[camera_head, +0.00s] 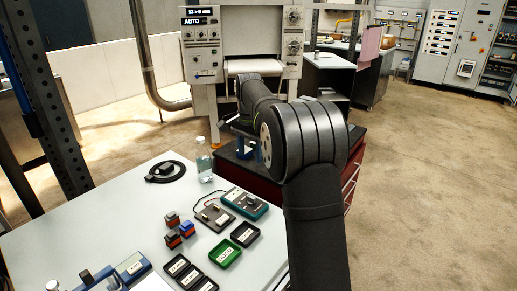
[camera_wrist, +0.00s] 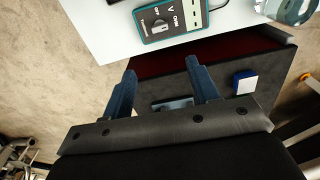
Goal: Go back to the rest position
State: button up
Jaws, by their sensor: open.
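My gripper (camera_wrist: 163,82) is open, with two blue fingers spread apart and nothing between them. In the wrist view it is over the dark top (camera_wrist: 215,65) of a red cabinet. In the head view my arm reaches away toward the roller sheeter (camera_head: 245,32) and hides most of the gripper. The cabinet (camera_head: 350,170) stands between the white table and the machine. A small blue and white block (camera_wrist: 245,82) lies on the dark top, to the right of the fingers and apart from them. A light blue flat piece (camera_wrist: 172,104) shows low between the fingers.
The white table (camera_head: 110,215) holds a green tester (camera_head: 243,204), also in the wrist view (camera_wrist: 170,18), a clear bottle (camera_head: 204,160), small trays (camera_head: 224,253), coloured blocks (camera_head: 187,229) and a black coil (camera_head: 165,171). A dark post (camera_head: 45,95) stands left. Open floor (camera_head: 430,180) lies right.

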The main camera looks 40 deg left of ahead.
aim_at(251, 196)
notch_tip(251, 196, down, 18)
jog(key=shift+r, duration=0.25)
dwell(0.6)
